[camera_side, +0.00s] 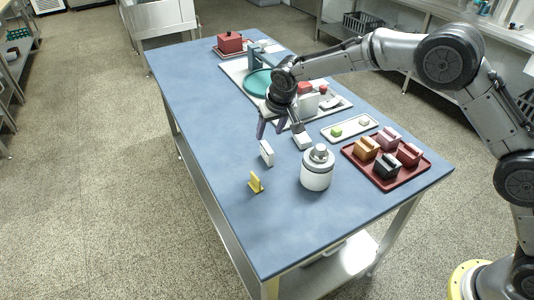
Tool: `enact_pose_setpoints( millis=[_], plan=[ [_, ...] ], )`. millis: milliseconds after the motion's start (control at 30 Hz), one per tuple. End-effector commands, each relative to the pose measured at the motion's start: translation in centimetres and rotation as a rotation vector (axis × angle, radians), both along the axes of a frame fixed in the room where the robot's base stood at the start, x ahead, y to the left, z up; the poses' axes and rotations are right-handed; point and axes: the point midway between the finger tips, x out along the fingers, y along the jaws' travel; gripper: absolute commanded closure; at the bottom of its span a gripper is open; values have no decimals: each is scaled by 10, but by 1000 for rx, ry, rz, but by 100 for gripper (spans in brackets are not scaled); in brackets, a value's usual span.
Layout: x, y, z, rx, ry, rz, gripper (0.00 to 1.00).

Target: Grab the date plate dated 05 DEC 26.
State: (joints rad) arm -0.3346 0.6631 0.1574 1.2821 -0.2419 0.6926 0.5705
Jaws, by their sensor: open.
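My gripper (271,128) has purple fingers and hangs open and empty, pointing down over the middle of the blue table (205,110). A white upright piece (266,153) stands below and in front of it, apart from the fingers. A yellow upright piece (256,183) stands nearer the front left edge. A white block (303,141) lies right of the gripper. Four-sided blocks with raised grips, tan (366,148), pink (389,138), black (386,166) and red (409,154), sit on a dark red tray (408,181). No date is readable, so I cannot tell which is the 05 DEC 26 plate.
A white, silver-topped canister (317,170) stands between the white piece and the red tray. A white tray (332,134) holds two small items. Behind the gripper, a pale board (238,72) carries a teal round dish (257,82) and other parts. The table's left side is clear.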

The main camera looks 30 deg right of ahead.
Motion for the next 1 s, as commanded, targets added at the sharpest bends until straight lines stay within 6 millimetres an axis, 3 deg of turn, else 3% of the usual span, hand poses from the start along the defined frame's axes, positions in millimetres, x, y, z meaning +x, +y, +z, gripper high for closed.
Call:
enact_pose_setpoints(
  millis=[100,467,700,1000],
  plan=[
    [8,-1,-21,-1,1,0,43],
    [19,-4,-50,0,-1,-1,43],
    [28,-9,-82,0,0,-1,43],
    [33,-8,-91,1,-3,-1,43]
  ],
)
